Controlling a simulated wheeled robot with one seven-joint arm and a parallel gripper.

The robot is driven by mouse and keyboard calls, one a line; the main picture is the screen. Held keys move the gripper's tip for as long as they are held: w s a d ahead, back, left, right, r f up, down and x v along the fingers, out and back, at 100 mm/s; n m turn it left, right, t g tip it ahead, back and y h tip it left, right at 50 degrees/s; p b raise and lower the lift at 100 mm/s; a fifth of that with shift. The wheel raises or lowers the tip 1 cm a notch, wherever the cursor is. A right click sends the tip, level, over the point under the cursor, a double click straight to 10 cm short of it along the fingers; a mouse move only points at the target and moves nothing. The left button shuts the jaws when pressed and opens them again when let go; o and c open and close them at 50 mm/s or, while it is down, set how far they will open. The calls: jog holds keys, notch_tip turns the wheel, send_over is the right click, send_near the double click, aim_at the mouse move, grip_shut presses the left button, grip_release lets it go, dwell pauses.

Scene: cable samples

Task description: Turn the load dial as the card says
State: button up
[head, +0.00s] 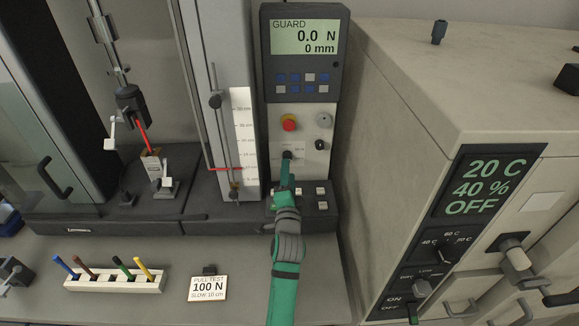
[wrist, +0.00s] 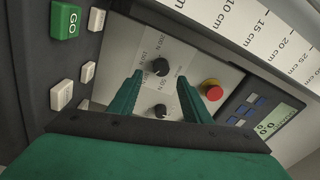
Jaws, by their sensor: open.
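The card (head: 207,288) on the bench reads "PULL TEST 100 N SLOW 10 cm". The load dial (wrist: 160,67) is a small black knob on the tester's pale panel, with small load markings around it; its pointer setting is too small to read. In the head view the dial (head: 287,155) shows just above my gripper (head: 287,170). In the wrist view my gripper (wrist: 160,77) is open, with its green fingertips on either side of the dial and none visibly touching it. A second black knob (wrist: 160,110) shows between the fingers, nearer the palm.
A red stop button (head: 289,123) and the display (head: 305,38), reading "GUARD 0.0 N 0 mm", are above the dial. Push buttons (head: 321,205) sit below. A climate chamber (head: 440,100) stands close on the right. A marker rack (head: 115,281) is at lower left.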

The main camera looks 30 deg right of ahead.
jog(key=shift+v, duration=2.85)
jog(key=s+a+f+n+y, duration=0.2)
jog(key=s+a+f+n, duration=0.2)
jog(key=s, duration=0.3)
jog(key=s+a+f+n+y, duration=0.2)
jog(key=s+a+f+n, duration=0.3)
jog(key=s+a+n, duration=0.1)
jog(key=s+a+f+n+y, duration=0.2)
jog(key=s+a+f+n, duration=0.3)
jog(key=s+a, duration=0.2)
jog(key=shift+s+t, duration=0.4)
jog(key=shift+s, duration=0.75)
jog(key=s+a+n+y, duration=0.1)
jog(key=s+a+n, duration=0.2)
jog(key=s+a, duration=0.4)
jog(key=s+a+r+n+g+y, duration=0.1)
jog(key=s+a, duration=0.5)
jog(key=s, duration=0.7)
jog(key=shift+s+a+n+g+y, duration=0.3)
jog(key=shift+a+n+y, duration=0.15)
jog(key=shift+n, duration=0.45)
jog(key=shift+r, duration=0.15)
